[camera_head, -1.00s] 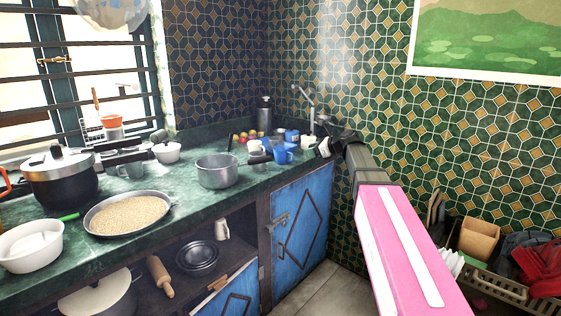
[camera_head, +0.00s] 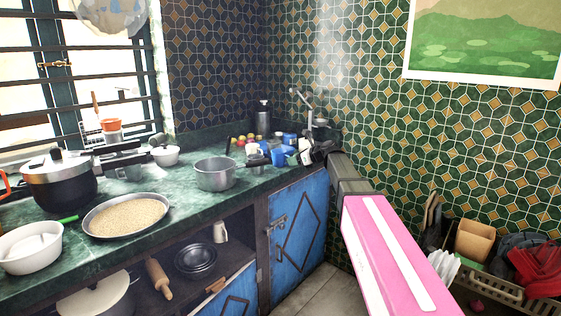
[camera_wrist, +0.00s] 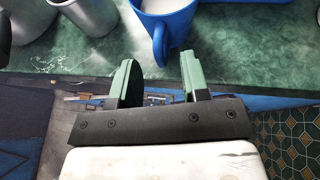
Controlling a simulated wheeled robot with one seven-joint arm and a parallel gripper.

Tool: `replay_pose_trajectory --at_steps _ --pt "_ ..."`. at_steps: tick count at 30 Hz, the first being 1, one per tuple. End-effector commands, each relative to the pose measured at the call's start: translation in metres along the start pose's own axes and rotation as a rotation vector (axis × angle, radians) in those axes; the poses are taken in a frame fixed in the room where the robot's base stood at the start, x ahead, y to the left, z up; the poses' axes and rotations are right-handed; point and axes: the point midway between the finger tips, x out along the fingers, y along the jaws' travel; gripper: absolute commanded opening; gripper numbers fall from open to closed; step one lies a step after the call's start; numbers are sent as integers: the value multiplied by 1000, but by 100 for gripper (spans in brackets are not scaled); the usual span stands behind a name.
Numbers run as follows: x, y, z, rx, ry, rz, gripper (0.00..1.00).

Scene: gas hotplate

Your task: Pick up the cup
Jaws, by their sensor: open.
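A blue cup (camera_head: 281,157) stands near the front edge of the counter, in the back corner by the tap. In the wrist view the blue cup (camera_wrist: 176,30) is at the top centre, white inside, with its handle pointing down toward my gripper. My gripper (camera_wrist: 158,72) is open and empty, with its two green-padded fingers apart. The handle is just beyond the gap between the fingertips. In the head view my gripper (camera_head: 302,156) is just right of the cup, and its fingers are small there.
A metal saucepan (camera_head: 214,174) stands left of the cup. In the wrist view a grey metal vessel (camera_wrist: 95,16) is close on the left. A blue cabinet door (camera_head: 297,229) is below the counter (camera_head: 185,191). A tiled wall is behind.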

Motion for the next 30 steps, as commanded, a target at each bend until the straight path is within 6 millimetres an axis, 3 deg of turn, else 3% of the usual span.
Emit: replay_pose_trajectory --at_steps 6,13,14,17,18,30 --pt "29 -1 -1 -1 0 1 42" --pt "31 -1 -2 0 0 0 42" --pt "31 -1 -2 0 0 0 36" --pt "31 -1 -2 0 0 0 3" --pt "31 -1 -2 0 0 0 0" --pt "30 -1 -1 0 -1 0 0"
